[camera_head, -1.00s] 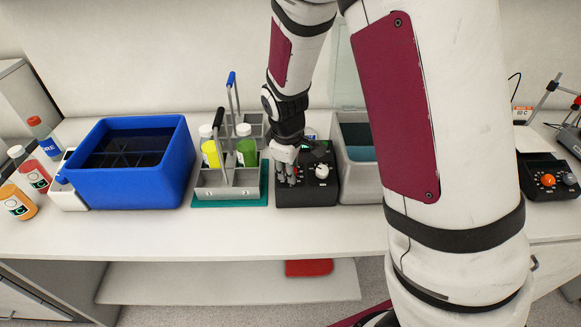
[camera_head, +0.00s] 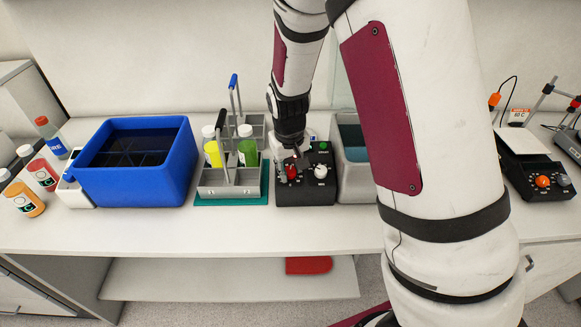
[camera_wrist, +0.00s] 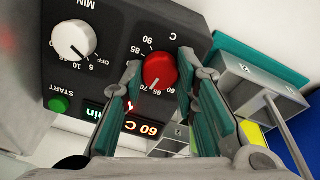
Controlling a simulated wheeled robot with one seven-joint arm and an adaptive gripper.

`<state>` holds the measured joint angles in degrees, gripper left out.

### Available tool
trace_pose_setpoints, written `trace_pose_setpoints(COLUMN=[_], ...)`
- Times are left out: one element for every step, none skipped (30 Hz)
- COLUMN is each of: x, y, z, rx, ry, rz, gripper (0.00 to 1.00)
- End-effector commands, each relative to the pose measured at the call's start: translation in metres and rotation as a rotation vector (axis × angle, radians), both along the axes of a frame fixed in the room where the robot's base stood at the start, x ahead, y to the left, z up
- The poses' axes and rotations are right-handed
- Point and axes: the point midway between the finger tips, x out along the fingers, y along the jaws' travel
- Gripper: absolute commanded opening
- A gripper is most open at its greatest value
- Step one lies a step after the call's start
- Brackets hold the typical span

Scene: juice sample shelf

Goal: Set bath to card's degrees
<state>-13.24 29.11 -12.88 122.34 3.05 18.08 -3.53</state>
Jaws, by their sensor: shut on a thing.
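The black bath control box (camera_head: 306,193) stands beside the grey water bath (camera_head: 350,172). My gripper (camera_wrist: 160,80) is shut on the red temperature knob (camera_wrist: 159,70), with a teal-padded finger on each side. The knob's white mark points toward the 60–65 part of the scale. The box's display (camera_wrist: 141,129) reads 60 C. In the head view the red knob (camera_head: 291,173) shows below my gripper.
The white timer knob (camera_wrist: 74,40) and green start button (camera_wrist: 59,104) share the box. A grey bottle carrier (camera_head: 231,190) and blue tub (camera_head: 132,185) stand left. Several bottles stand far left. A black device (camera_head: 540,180) with an orange knob stands right. The front counter strip is clear.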

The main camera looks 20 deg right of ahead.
Motion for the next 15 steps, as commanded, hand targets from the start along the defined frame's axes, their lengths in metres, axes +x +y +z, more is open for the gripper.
trace_pose_setpoints(x=[-0.0004, -0.0004, -0.0003, -0.0003, -0.0002, -0.0002, -0.0002, -0.0002, -0.0002, -0.0002, -0.0002, -0.0001, -0.0002, -0.0002, -0.0002], y=[0.0005, 0.0005, 0.0005, 0.0005, 0.0005, 0.0005, 0.0005, 0.0005, 0.0005, 0.0005, 0.0005, 0.0005, 0.0005, 0.0005, 0.0005], z=[-0.0004, -0.0004, -0.0005, -0.0005, -0.0005, -0.0005, -0.0006, -0.0006, -0.0006, -0.0006, -0.0006, -0.0007, -0.0007, -0.0007, -0.0007], rx=[0.003, 0.005, 0.007, 0.008, 0.009, 0.011, 0.011, 0.012, 0.012, 0.012, 0.012, 0.012, 0.012, 0.012, 0.012], ry=[0.000, 0.000, -0.001, -0.001, -0.002, -0.002, -0.002, -0.002, -0.003, -0.003, -0.003, -0.003, -0.003, -0.003, -0.003], rz=[-0.012, -0.017, -0.025, -0.029, -0.033, -0.038, -0.041, -0.043, -0.043, -0.044, -0.045, -0.045, -0.044, -0.044, -0.044], gripper=[0.00, 0.00, 0.00, 0.00, 0.00, 0.00, 0.00, 0.00, 0.00, 0.00, 0.00, 0.00, 0.00, 0.00, 0.00])
